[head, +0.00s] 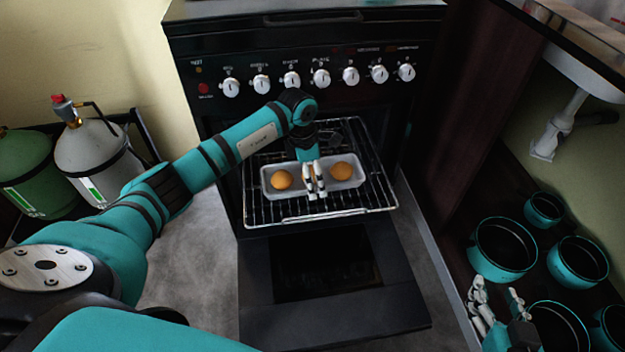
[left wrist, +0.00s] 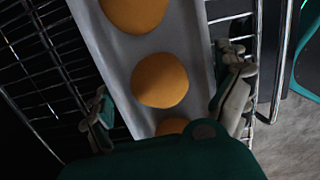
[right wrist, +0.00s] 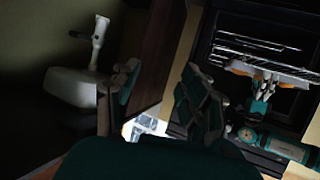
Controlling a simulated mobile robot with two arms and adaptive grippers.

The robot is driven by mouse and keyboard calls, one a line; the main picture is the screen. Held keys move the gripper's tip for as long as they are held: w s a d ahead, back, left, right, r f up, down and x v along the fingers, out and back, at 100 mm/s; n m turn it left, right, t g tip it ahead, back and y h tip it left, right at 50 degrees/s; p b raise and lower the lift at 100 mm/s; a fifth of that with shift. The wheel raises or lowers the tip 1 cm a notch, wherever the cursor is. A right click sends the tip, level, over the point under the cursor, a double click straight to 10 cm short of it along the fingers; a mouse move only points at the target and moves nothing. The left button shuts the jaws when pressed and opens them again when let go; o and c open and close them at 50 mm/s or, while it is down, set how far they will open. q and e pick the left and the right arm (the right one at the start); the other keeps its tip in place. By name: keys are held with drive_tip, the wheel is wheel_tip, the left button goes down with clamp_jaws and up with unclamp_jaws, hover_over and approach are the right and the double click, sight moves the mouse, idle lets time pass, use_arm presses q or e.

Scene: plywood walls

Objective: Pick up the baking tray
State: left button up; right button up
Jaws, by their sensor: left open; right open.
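The baking tray (head: 268,190) is a light grey, narrow tray holding orange-brown round buns. It sits on a wire oven rack (head: 376,185) pulled out of the open oven. In the left wrist view the tray (left wrist: 112,62) runs between the fingers with its buns on it. My left gripper (head: 314,192) is over the tray's middle and hides part of it and a bun. Its fingers are open, one on each side of the tray; I cannot tell whether they touch it. My right gripper (head: 500,305) is open and empty at the lower right, near the pots.
The oven door (head: 330,310) hangs open below the rack. Several teal-rimmed dark pots (head: 503,250) stand at the right, under a sink pipe (head: 560,125). Gas cylinders (head: 95,155) stand at the left. Grey floor shows left of the oven door.

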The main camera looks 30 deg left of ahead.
use_arm(q)
drive_tip(key=c, duration=0.8)
drive_tip(key=shift+c, duration=1.1)
drive_tip(key=shift+r, duration=0.2)
